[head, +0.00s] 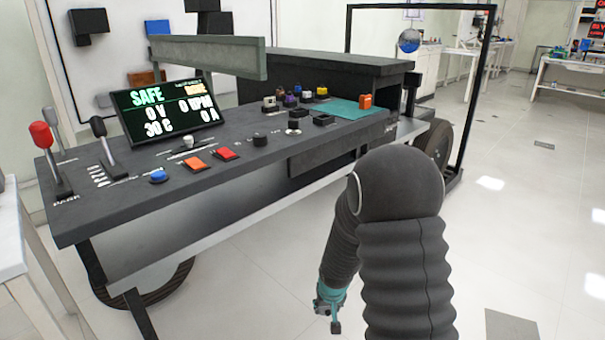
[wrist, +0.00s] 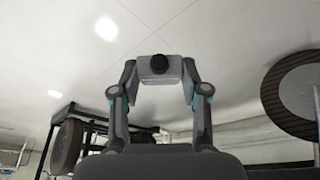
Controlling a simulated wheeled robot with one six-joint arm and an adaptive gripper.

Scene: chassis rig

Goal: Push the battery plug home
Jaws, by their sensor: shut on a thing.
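My gripper (head: 331,303) hangs low in front of the console, well away from its top. In the wrist view its two fingers (wrist: 158,78) are shut on a light grey block with a dark round end (wrist: 158,64). I cannot tell for sure whether this block is the battery plug. In the head view the held thing is small and mostly hidden. An orange block (head: 366,101) stands at the right end of the teal mat (head: 338,107) on the console. No battery socket can be made out.
The dark console (head: 108,213) carries a screen (head: 172,108) reading SAFE, with 0 V, 0 RPM and 0 A. Levers (head: 104,141), buttons (head: 195,164) and several small coloured parts (head: 290,100) stand on it. A wheel (head: 436,146) and black frame are at right. Open floor (head: 530,215) lies right.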

